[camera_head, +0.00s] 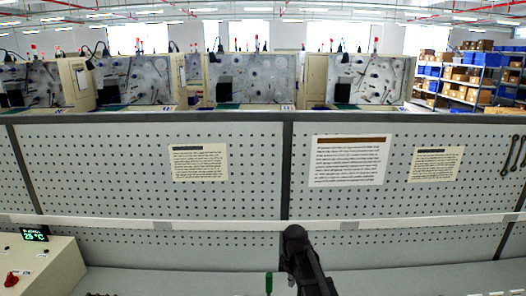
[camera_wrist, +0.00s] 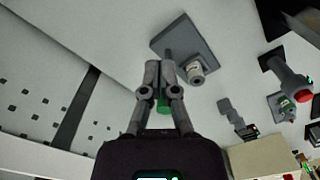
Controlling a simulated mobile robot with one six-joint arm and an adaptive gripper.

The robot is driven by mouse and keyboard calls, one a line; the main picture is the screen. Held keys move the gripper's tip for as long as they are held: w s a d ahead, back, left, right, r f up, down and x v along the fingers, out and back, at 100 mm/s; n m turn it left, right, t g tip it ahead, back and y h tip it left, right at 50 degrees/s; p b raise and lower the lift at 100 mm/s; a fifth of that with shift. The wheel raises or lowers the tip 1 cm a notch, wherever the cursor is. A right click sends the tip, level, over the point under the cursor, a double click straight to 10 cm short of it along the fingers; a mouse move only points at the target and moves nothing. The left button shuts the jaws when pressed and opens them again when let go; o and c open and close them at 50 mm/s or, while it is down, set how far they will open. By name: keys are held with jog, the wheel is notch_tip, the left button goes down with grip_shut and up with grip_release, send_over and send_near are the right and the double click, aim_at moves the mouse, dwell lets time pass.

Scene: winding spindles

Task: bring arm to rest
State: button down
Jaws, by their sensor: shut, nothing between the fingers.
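My gripper (camera_wrist: 161,68) shows in the wrist view with its two grey fingers close together and nothing held between them. It points toward a grey square plate with a post (camera_wrist: 190,40), which has a pale cylinder (camera_wrist: 196,73) at its near edge. A green piece (camera_wrist: 163,104) shows between the finger links, behind them. In the head view, my dark arm (camera_head: 305,262) rises at the bottom centre in front of the pegboard. The fingers cannot be made out there.
A perforated pegboard (camera_head: 140,190) with paper notices (camera_head: 348,160) stands behind the bench. A control box (camera_head: 40,268) with a red knob is at the lower left. A green upright piece (camera_head: 268,283) stands left of my arm.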

jog(key=s+d+f+m+b, duration=0.2)
jog(key=s+d+f+m, duration=0.1)
jog(key=s+m, duration=0.2)
jog(key=s+d+f+m+b, duration=0.3)
jog(key=s+d+m, duration=0.1)
jog(key=s, duration=0.4)
jog(key=shift+d+m, duration=0.25)
jog(key=shift+m, duration=0.45)
